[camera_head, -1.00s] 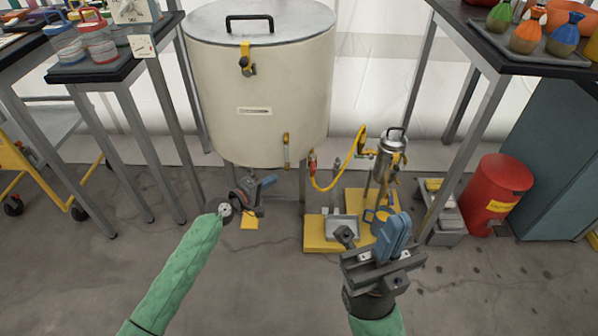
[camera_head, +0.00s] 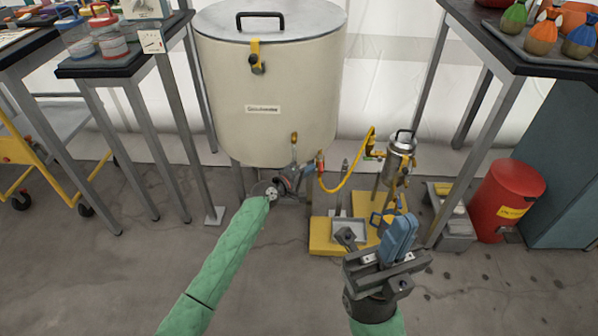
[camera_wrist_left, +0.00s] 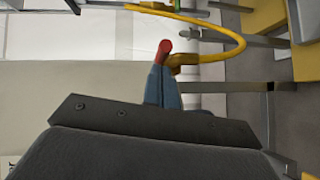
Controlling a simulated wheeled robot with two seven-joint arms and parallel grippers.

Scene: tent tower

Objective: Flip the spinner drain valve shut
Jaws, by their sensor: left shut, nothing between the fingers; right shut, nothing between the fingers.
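The spinner is the large cream drum (camera_head: 270,100) with a lidded top. A small red-handled valve (camera_head: 320,160) sits at its lower edge, where a yellow hose starts. In the left wrist view the red handle (camera_wrist_left: 164,48) shows just beyond my blue fingertips, with a brass fitting (camera_wrist_left: 184,61) beside it; I cannot tell whether they touch. My left gripper (camera_head: 303,172) is shut and empty, under the drum and close to the valve. My right gripper (camera_head: 403,232) is shut and empty, in front of the yellow platform, well away from the valve.
The yellow hose (camera_head: 352,178) runs to a steel canister (camera_head: 399,158) on the right. A yellow platform (camera_head: 325,240) with a grey tray stands below. A sight tube (camera_head: 294,145) is left of the valve. Tables flank the drum; a red bin (camera_head: 503,200) stands right.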

